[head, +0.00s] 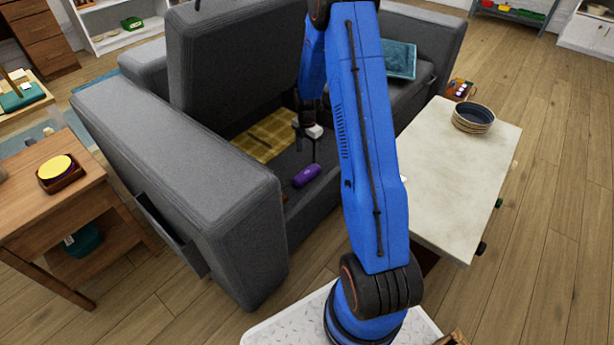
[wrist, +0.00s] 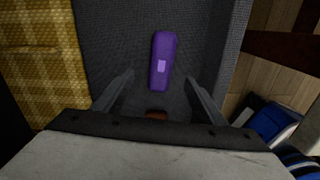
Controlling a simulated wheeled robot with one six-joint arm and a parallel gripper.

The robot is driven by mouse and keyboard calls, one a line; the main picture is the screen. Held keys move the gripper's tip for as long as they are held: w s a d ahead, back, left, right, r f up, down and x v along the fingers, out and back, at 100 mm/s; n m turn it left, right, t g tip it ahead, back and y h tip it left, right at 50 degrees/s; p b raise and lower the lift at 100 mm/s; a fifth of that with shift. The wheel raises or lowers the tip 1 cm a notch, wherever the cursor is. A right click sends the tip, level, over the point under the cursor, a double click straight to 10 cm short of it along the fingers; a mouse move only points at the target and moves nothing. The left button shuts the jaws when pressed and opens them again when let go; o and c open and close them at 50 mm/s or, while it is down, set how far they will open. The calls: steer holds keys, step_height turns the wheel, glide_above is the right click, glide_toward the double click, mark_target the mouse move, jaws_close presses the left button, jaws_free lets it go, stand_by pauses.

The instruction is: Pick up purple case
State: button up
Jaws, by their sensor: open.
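The purple case (head: 307,175) lies inside the open storage space of the grey sofa, near its front edge. In the wrist view the purple case (wrist: 162,60) is a long rounded shape with a lighter patch, lying on dark grey fabric. My gripper (head: 309,143) hangs above the storage space, over the case. In the wrist view my gripper (wrist: 160,88) is open, its fingers spread to either side below the case's near end. Nothing is between the fingertips that I can tell, and the gripper appears apart from the case.
A yellow checked blanket (head: 265,136) lies beside the case in the storage space. The sofa arm (head: 190,190) and raised seat lid (head: 235,60) stand around it. A pale table (head: 455,170) with stacked bowls (head: 473,118) is at right. A small brown object (wrist: 157,115) shows near my gripper.

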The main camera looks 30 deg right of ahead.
mark_target(307, 172)
step_height(307, 172, down, 7)
steer(key=shift+f, duration=0.1)
steer(key=shift+s+a+f, duration=0.1)
steer(key=shift+s+f, duration=0.05)
steer(key=shift+f, duration=1.1)
steer(key=shift+s+a+f, duration=0.1)
steer(key=shift+f, duration=1.15)
steer(key=c, duration=1.2)
